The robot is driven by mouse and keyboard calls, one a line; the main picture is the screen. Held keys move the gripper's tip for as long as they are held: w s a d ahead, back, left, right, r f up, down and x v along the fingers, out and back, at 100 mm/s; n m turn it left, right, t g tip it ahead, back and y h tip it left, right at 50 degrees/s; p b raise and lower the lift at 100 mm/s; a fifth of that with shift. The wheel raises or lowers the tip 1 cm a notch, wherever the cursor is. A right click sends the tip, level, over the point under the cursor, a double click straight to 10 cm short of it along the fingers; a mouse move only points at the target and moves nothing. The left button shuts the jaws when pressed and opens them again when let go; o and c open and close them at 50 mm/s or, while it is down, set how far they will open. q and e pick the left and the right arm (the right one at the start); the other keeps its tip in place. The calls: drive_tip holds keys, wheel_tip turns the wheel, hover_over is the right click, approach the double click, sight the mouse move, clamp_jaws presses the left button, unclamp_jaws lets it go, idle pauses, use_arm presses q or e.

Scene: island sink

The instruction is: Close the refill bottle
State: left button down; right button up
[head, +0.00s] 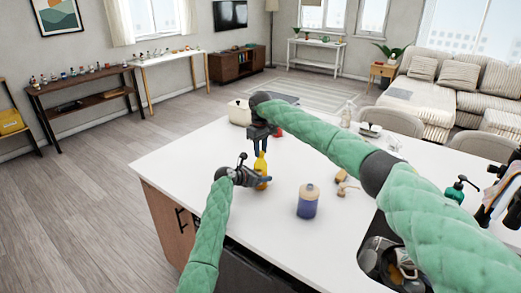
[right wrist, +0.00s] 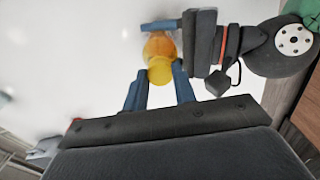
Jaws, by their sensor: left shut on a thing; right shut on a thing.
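The refill bottle (head: 261,166) is a small yellow-orange bottle standing upright near the island's far left part. My left gripper (head: 262,181) comes from the left, low down, and is shut on the bottle's body. My right gripper (head: 261,149) points down from above and is shut on the yellow cap (right wrist: 160,73) at the bottle's top. In the right wrist view, the cap sits between the blue fingertips, in line with the orange body (right wrist: 158,45). The grippers hide part of the bottle, and I cannot tell whether the cap is fully seated.
A purple bottle with a beige top (head: 308,203) stands on the white island top (head: 262,222), right of my left gripper. A sink (head: 385,262) is at the lower right. A cream pot (head: 239,113) stands behind my grippers.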

drive_tip(key=shift+a, duration=0.1)
drive_tip(key=o, duration=0.9)
drive_tip(key=shift+o, duration=0.2)
drive_tip(key=shift+r, duration=0.1)
drive_tip(key=shift+r, duration=2.2)
drive_tip(key=shift+c, duration=0.4)
